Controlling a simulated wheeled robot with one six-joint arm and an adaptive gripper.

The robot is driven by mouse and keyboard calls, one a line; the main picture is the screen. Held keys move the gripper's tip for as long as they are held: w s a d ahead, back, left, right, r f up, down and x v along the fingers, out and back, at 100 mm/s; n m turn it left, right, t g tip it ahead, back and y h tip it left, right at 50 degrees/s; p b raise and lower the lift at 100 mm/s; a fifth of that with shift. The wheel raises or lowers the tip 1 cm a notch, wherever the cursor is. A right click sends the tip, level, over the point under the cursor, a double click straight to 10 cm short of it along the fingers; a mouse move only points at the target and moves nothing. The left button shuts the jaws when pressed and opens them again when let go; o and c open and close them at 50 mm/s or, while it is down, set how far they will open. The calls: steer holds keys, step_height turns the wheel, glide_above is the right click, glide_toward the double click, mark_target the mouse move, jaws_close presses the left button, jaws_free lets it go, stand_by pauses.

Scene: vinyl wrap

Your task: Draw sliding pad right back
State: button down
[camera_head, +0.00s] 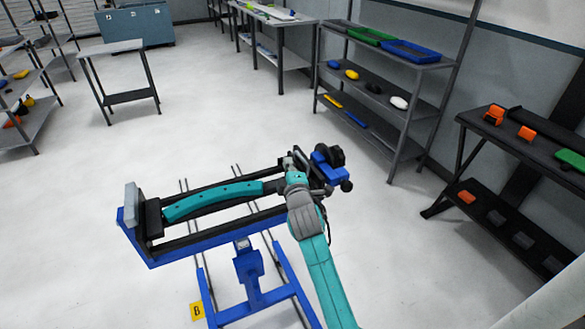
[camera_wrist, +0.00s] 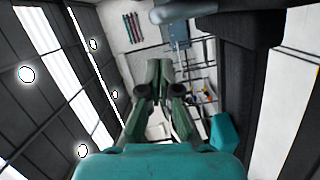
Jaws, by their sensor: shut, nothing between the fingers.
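A blue clamp stand (camera_head: 190,243) with dark rails stands on the floor, holding a long teal curved piece (camera_head: 212,201) lengthwise. A pale grey pad (camera_head: 131,205) stands upright at its left end. At its right end is a blue and black assembly (camera_head: 331,168), which I take for the right sliding pad; its details are too small to tell. My teal arm reaches up to this end, and its wrist hides part of it. My gripper (camera_wrist: 158,72) shows in the wrist view with its fingers together and nothing between them. I cannot tell whether it touches the pad.
A shelf rack (camera_head: 405,95) with coloured trays stands behind at the right. A dark bench (camera_head: 515,150) with orange items is at the far right. A small grey table (camera_head: 112,48) and shelves are at the back left. The floor around the stand is mostly clear.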

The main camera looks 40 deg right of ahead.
steer(key=v, duration=1)
steer(key=shift+a, duration=0.35)
steer(key=shift+w+a+f, duration=0.1)
steer(key=s+a+f+m+y, duration=0.2)
steer(key=s+a+f+y, duration=0.1)
steer(key=s+a+f, duration=0.5)
steer(key=s+a+f+m+y, duration=0.15)
steer(key=s+a+f, duration=0.3)
steer(key=s, duration=0.45)
steer(key=s+a+r+m+y, duration=0.1)
steer(key=s+a+m+y, duration=0.1)
steer(key=s, duration=0.9)
steer(key=s+a+r+m+y, duration=0.2)
steer(key=s+a+m, duration=0.2)
steer(key=s, duration=0.8)
steer(key=shift+s+a, duration=0.25)
steer(key=shift+a, duration=0.6)
